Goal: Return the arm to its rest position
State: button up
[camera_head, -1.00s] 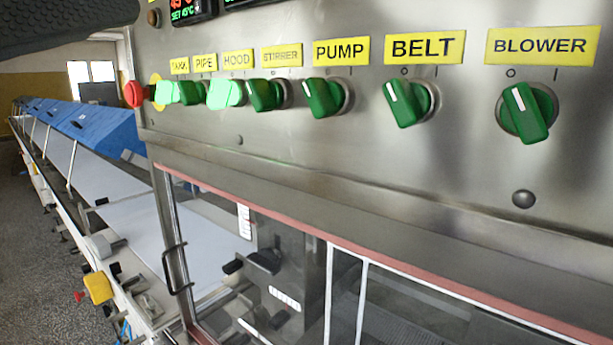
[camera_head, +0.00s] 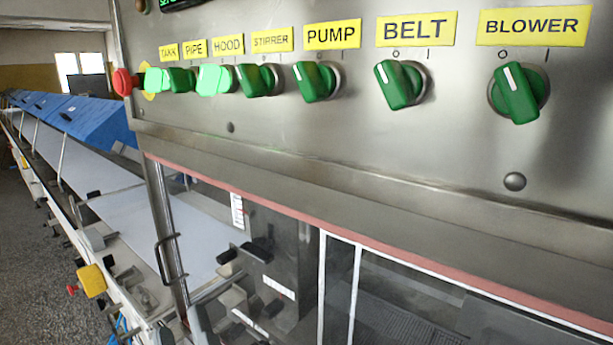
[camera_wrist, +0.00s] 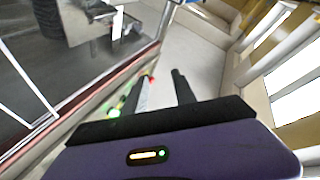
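My gripper (camera_wrist: 164,80) shows in the wrist view, in front of its purple and black body. Its two fingers stand apart with a gap between them, and I see nothing held. It is out of the head view. In the head view the steel control panel (camera_head: 400,150) carries a row of green knobs under yellow labels. The BLOWER knob (camera_head: 518,94), BELT knob (camera_head: 401,84) and PUMP knob (camera_head: 316,81) are dark green with white pointers tilted left. The knobs toward the left end, such as the HOOD knob (camera_head: 214,79), glow brighter.
A red button (camera_head: 124,82) sits at the panel's left edge. Below the panel are a red-edged frame and clear windows (camera_head: 400,300). A long conveyor with blue covers (camera_head: 85,118) runs away at left. A yellow box (camera_head: 91,280) hangs on its side. The floor (camera_head: 30,240) at left is clear.

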jog(key=s+d+f+m+h, duration=0.25)
jog(key=s+d+f, duration=0.35)
jog(key=d, duration=0.4)
jog(key=s+d+f+m+h, duration=0.2)
jog(key=s+d+f+m, duration=0.2)
jog(key=d+f, duration=0.55)
jog(key=s+d+f+m+g+h, duration=0.2)
jog(key=s+d+f+m+h, duration=0.1)
jog(key=s+d, duration=0.3)
jog(key=s+d+f+m+g+h, duration=0.2)
jog(key=s+d+f+m+h, duration=0.1)
jog(key=s+d, duration=0.4)
notch_tip(320, 180, down, 2)
jog(key=shift+s+d+f+h, duration=0.25)
jog(key=shift+s+h, duration=0.3)
jog(key=shift+s, duration=0.7)
